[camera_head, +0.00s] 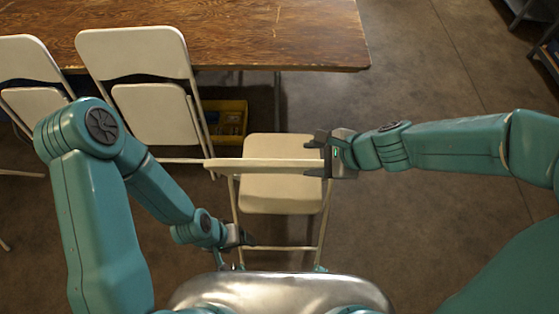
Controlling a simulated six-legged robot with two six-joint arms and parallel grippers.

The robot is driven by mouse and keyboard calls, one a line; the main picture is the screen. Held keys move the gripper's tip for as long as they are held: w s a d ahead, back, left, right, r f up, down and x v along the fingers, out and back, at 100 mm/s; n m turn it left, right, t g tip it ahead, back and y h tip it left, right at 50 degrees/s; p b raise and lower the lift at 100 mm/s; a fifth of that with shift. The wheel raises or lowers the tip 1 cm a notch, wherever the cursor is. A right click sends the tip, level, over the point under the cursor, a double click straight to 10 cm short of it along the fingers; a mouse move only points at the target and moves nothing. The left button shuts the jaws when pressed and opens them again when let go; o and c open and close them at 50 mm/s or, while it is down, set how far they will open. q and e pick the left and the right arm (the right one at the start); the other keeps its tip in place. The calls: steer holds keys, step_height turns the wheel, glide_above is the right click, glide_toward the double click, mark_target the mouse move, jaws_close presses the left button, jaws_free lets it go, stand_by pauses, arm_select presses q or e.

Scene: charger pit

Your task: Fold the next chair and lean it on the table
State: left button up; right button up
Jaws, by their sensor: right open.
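A cream folding chair (282,190) stands in front of me in the middle of the view, seat and legs spread, its backrest edge nearest the top of its frame. My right gripper (318,156) is open, its dark fingers at the right end of the backrest bar, one above and one below it. My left gripper (240,238) is low by the chair's left leg, near the lower crossbar; whether its jaws are open or shut is unclear. The wooden table (270,30) is at the top.
Another cream chair (30,65) is at the far left by the table, partly hidden by my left arm. A yellow crate (228,116) sits under the table. Dark shelving (545,45) stands at the upper right. The concrete floor right of the table is clear.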

mark_target(287, 163)
steer(key=b+x, duration=0.4)
steer(key=x, duration=0.2)
steer(key=b+x, duration=0.4)
steer(key=x, duration=0.3)
steer(key=shift+d+f, duration=0.15)
steer(key=shift+d, duration=0.1)
steer(key=shift+w+a+f+b, duration=0.2)
steer(key=shift+a+f+b, duration=0.1)
steer(key=shift+a, duration=0.1)
jaws_close()
stand_by(0.3)
